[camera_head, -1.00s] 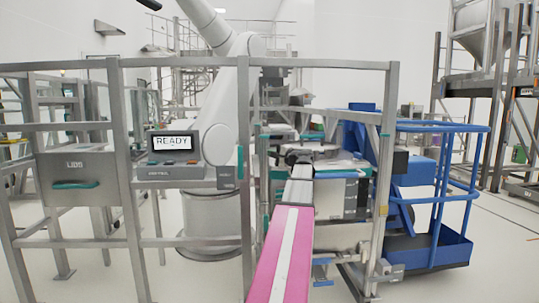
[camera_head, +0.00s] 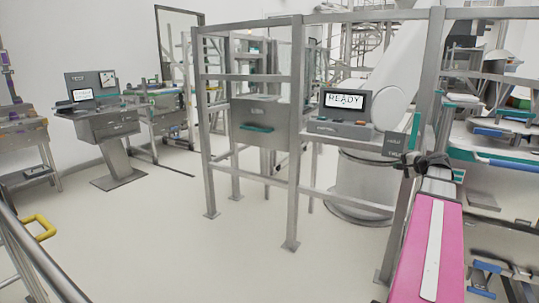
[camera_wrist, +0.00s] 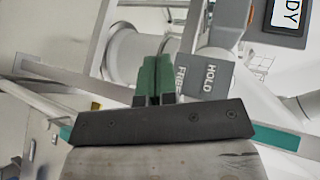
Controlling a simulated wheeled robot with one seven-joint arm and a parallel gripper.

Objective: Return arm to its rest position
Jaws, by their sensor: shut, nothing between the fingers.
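My gripper (camera_wrist: 152,66) shows in the wrist view as two green fingers side by side, shut with nothing between them. They extend from a dark mounting bar. In the head view my pink and white arm reaches up from the lower right. Its dark end is near the grey frame post, and the fingers are too small to make out there. A grey HOLD/FREE sign (camera_wrist: 207,76) shows just right of the fingers in the wrist view. I cannot tell whether they touch.
A grey metal guard frame (camera_head: 297,130) stands ahead, with a READY display (camera_head: 345,100) on it. A bench with blue and teal parts (camera_head: 500,150) is at the right. A console (camera_head: 108,125) and a railing with a yellow handle (camera_head: 40,226) are at the left. The floor between is clear.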

